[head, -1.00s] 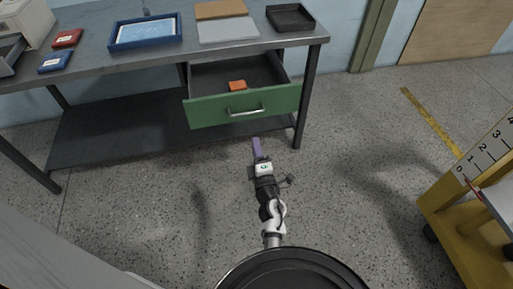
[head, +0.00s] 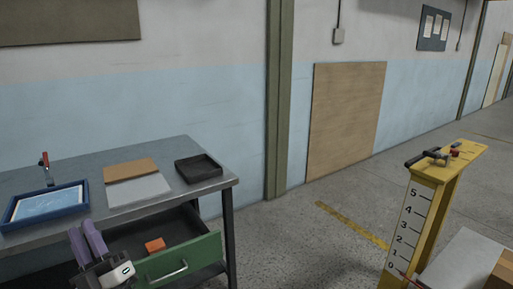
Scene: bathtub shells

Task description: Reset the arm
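My gripper (head: 88,241) shows at the lower left of the head view, raised in front of the workbench. Its two purple fingers point up and stand slightly apart, with nothing seen between them. The white and grey wrist body (head: 112,272) is just below the fingers; the rest of the arm is out of the frame. The green drawer (head: 185,262) under the bench stands open to the right of my gripper. An orange block (head: 155,245) lies inside the drawer.
The workbench (head: 60,172) carries a blue tray (head: 84,201), a brown board (head: 130,169), a light grey sheet (head: 138,188) and a black tray (head: 198,168). A yellow scaled stand (head: 425,205) is at the right. Floor between bench and stand is clear.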

